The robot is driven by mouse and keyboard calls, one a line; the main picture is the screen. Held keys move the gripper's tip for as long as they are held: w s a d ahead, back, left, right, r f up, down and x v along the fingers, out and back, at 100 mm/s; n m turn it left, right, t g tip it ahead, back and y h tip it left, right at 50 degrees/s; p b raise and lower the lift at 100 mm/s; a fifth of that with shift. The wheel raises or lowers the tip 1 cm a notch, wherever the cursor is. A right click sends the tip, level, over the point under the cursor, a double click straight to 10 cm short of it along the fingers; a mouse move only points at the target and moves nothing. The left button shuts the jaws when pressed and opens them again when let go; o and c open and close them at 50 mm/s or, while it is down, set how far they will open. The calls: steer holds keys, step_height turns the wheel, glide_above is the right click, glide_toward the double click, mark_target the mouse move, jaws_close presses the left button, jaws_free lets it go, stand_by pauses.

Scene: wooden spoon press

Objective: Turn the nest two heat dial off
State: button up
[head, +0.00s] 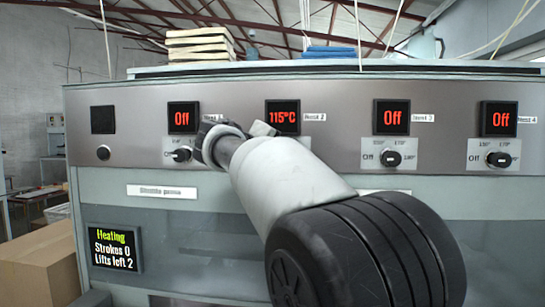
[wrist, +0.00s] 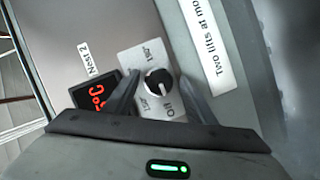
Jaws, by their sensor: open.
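The nest two display (head: 283,117) glows red with 115°C in the head view. Its dial is hidden there behind my arm. In the wrist view the black nest two dial (wrist: 158,82) sits on a pale plate (wrist: 140,56) marked Off and with temperatures. Its setting is hard to read from its small light mark. The Nest 2 label and part of the red display (wrist: 95,95) show to its left. My gripper (wrist: 160,77) is open, with one finger on each side of the dial; contact cannot be told.
Dials for nest one (head: 181,155), nest three (head: 391,159) and nest four (head: 499,159) line the same panel, their displays reading Off. A status screen (head: 115,249) reads Heating, Strokes 0, Lifts left 2. Wooden slats (head: 199,45) lie on top; a cardboard box (head: 40,262) stands lower left.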

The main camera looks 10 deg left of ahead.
steer(key=b+v, duration=0.1)
steer(key=v, duration=1.6)
steer(key=shift+s, duration=0.2)
steer(key=shift+d+f, duration=0.1)
